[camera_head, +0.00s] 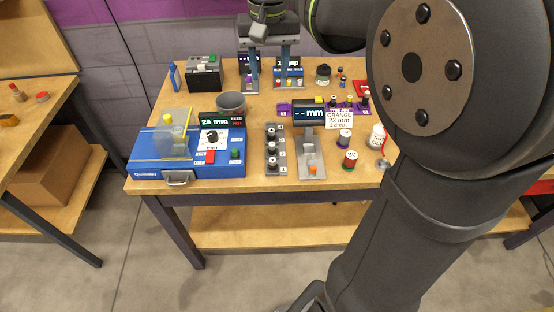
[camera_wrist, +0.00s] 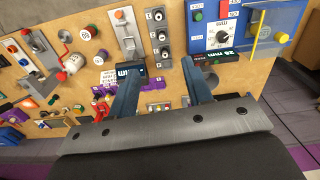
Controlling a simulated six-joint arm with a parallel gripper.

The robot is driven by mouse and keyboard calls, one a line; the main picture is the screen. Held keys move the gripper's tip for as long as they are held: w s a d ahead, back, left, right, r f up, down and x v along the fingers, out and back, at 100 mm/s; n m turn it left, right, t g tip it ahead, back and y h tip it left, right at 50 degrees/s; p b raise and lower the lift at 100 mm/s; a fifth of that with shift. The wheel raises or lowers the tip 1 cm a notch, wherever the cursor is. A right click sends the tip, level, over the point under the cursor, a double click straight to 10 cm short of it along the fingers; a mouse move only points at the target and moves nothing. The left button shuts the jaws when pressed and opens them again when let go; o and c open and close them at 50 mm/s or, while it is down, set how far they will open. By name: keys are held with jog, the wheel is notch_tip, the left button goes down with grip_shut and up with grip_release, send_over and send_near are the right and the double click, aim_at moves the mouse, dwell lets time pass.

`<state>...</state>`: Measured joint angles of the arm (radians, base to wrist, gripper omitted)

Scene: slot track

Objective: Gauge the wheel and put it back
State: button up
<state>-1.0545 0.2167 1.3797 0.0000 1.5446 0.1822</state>
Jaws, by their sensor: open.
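My gripper (camera_head: 267,88) is open and empty toward the back of the table, its two blue fingers pointing down. In the wrist view the gripper (camera_wrist: 162,66) has a wide gap between its fingers. A grey slot track (camera_head: 284,172) numbered 1 to 3 holds three dark wheel-like pieces with light centres, the middle one (camera_head: 271,148) among them. The track also shows in the wrist view (camera_wrist: 170,28). Right of it in the head view stands a grey gauge (camera_head: 310,148) with a display reading "-- mm" and a small orange piece (camera_head: 313,171) near its front.
A blue machine (camera_head: 145,170) reading "28 mm" stands left of the track, with a grey cup (camera_head: 231,103) behind it. A card (camera_head: 339,119) reads "ORANGE 23 mm 2 drops". A white bottle (camera_head: 376,136) and spools (camera_head: 349,160) stand at right, a black box (camera_head: 205,75) at back left.

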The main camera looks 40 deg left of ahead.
notch_tip(320, 180, down, 13)
jog(key=n, duration=0.8)
send_over(272, 159)
jog(key=f, duration=1.2)
jog(key=shift+s+a, duration=0.1)
jog(key=shift+s, duration=0.3)
jog(key=shift+w+f, duration=0.2)
jog(key=shift+f, duration=1.3)
jog(key=shift+w+f, duration=0.2)
jog(key=shift+f, duration=1.25)
jog(key=shift+c, duration=0.5)
grip_shut()
